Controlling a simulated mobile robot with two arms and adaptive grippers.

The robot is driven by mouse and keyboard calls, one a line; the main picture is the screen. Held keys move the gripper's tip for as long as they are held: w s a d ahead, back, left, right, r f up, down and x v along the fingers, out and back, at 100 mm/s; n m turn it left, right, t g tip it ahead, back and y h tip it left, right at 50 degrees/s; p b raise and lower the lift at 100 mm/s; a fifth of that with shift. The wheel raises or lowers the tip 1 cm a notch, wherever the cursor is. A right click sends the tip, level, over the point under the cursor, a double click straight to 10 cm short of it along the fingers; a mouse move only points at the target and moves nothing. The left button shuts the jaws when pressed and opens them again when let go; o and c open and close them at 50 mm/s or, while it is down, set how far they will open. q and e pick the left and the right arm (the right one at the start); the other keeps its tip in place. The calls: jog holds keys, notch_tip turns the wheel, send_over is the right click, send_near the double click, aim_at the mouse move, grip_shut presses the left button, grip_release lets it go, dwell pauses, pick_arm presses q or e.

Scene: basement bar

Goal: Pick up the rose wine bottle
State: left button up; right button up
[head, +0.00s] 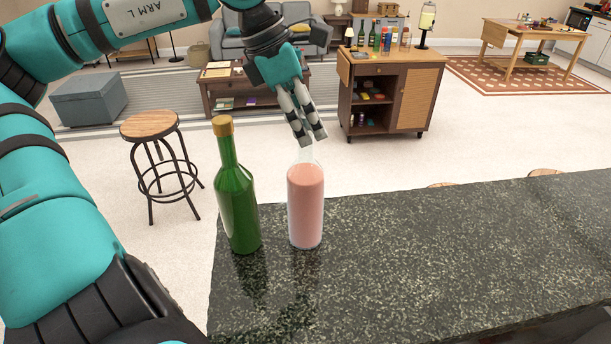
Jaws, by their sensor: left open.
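The rose wine bottle (305,205) is clear glass with pink contents and stands upright on the dark speckled counter (430,250). Its narrow neck rises toward my left gripper (310,140). The left gripper points down, with its grey and black fingers at the top of the neck, and is open. The fingers overlap the neck's upper end in the picture. I cannot tell whether they touch it. My right gripper is not in view.
A green bottle (238,195) with a gold cap stands close to the left of the rose bottle, near the counter's left edge. The counter to the right is clear. A round wooden stool (150,125) and a bar cart (390,90) with bottles stand on the floor beyond.

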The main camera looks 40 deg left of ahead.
pick_arm(q)
grip_shut()
jog(key=shift+w+r, duration=0.1)
jog(key=shift+r, duration=0.05)
dwell(0.4)
jog(key=shift+a+r, duration=0.1)
